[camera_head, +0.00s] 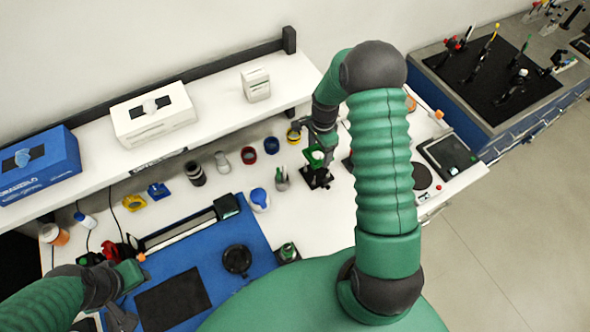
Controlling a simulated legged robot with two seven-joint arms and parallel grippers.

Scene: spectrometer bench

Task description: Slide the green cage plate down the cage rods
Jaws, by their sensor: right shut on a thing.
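The green cage plate (316,157) shows as a small green piece with a white patch, high on the white bench at the centre. My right gripper (318,146) reaches down from above and is shut on it. The cage rods are small and mostly hidden under the plate and gripper; a black base (315,178) shows below. I cannot tell how far down the rods the plate sits. My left gripper (128,292) is at the lower left, over the left end of the blue mat; its finger gap is unclear.
A blue mat (205,255) bears a black round piece (237,260) and a dark square. Several small rings, bottles and mounts line the bench's back. A shelf (215,105) with boxes runs behind.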

